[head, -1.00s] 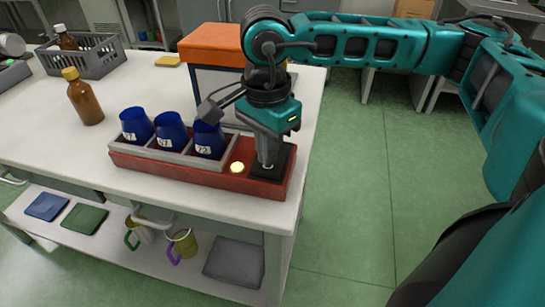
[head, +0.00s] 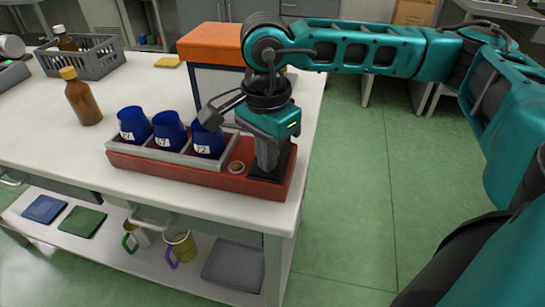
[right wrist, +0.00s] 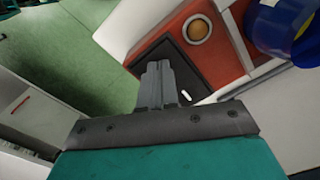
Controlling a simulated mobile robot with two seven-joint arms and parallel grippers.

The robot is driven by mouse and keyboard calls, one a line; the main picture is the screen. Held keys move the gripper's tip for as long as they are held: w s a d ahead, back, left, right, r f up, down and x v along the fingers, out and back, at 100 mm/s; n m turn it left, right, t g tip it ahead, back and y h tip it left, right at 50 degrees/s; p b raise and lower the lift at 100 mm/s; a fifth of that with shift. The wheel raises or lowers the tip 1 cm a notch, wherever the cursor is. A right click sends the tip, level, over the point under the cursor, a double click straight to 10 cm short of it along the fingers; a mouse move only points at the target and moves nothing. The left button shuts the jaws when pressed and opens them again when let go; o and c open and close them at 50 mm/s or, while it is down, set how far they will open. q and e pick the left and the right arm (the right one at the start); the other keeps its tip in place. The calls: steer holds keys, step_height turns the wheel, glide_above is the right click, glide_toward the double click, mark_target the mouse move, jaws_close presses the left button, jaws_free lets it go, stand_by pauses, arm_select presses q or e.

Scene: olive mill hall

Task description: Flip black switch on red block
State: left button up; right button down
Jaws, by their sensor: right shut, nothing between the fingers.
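The red block (head: 200,179) lies along the front right edge of the white table. A black switch plate (head: 285,167) is at its right end, and it also shows in the right wrist view (right wrist: 188,62). A small white mark (right wrist: 186,96) shows on the plate beside my fingers. My right gripper (head: 268,168) is shut and empty, pointing down with its fingertips at the plate. In the right wrist view the fingers (right wrist: 157,82) cover part of the plate, and I cannot tell if they touch it. A round amber lamp (head: 237,168) next to the plate looks unlit. My left gripper is out of view.
Several blue cups (head: 168,131) stand in a grey rack on the block, left of the lamp. An orange-topped box (head: 210,43) stands behind my right gripper. A brown bottle (head: 84,99) and a grey crate (head: 97,58) are further left. Open floor lies right of the table.

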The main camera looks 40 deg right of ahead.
step_height(320, 180, up, 7)
steer(key=p, duration=0.4)
stand_by(0.4)
stand_by(0.5)
